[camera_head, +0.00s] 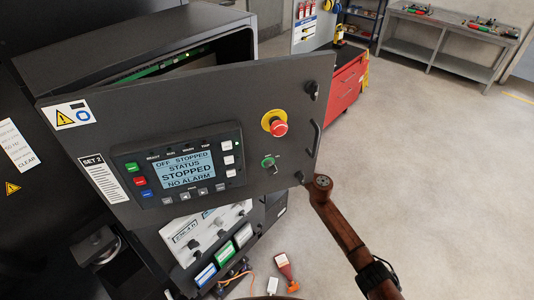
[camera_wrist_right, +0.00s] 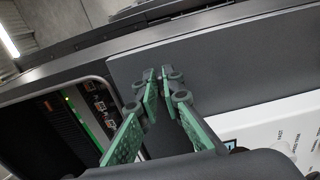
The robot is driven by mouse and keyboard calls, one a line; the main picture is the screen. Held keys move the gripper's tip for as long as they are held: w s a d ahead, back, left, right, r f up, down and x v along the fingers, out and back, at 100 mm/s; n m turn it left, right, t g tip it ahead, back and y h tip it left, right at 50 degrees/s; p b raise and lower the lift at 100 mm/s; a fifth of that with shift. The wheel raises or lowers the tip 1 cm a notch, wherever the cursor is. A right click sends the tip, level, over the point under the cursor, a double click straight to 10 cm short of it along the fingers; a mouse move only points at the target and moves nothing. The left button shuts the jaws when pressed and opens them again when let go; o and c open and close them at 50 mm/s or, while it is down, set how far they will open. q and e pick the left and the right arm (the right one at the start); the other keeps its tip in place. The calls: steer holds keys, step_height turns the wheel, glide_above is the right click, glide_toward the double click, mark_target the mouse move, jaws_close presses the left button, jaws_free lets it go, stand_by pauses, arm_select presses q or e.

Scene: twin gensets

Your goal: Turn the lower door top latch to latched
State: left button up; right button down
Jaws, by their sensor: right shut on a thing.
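In the head view a dark grey door (camera_head: 230,95) stands ajar, with a display reading STOPPED. Its right edge carries an upper black latch (camera_head: 311,90), a pull handle (camera_head: 316,138) and a lower black latch (camera_head: 300,177). I cannot tell whether this is the lower door. In the right wrist view my right gripper (camera_wrist_right: 165,80), with green finger pads, is shut on a small dark part against a dark grey panel (camera_wrist_right: 240,60). The fingers mostly hide that part, so I cannot identify it. The gripper is hidden in the head view. My left gripper is not in view.
The cabinet (camera_head: 170,30) is open behind the door. A white panel with knobs (camera_head: 205,225) sits below it. A red-and-white item (camera_head: 285,268) is at the bottom. A red tool cabinet (camera_head: 345,85) and a bench (camera_head: 445,40) stand beyond clear floor.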

stand_by(0.3)
steer(key=c, duration=2)
jaws_free()
steer(key=shift+c, duration=0.2)
steer(key=v, duration=1.2)
steer(key=shift+f, duration=0.1)
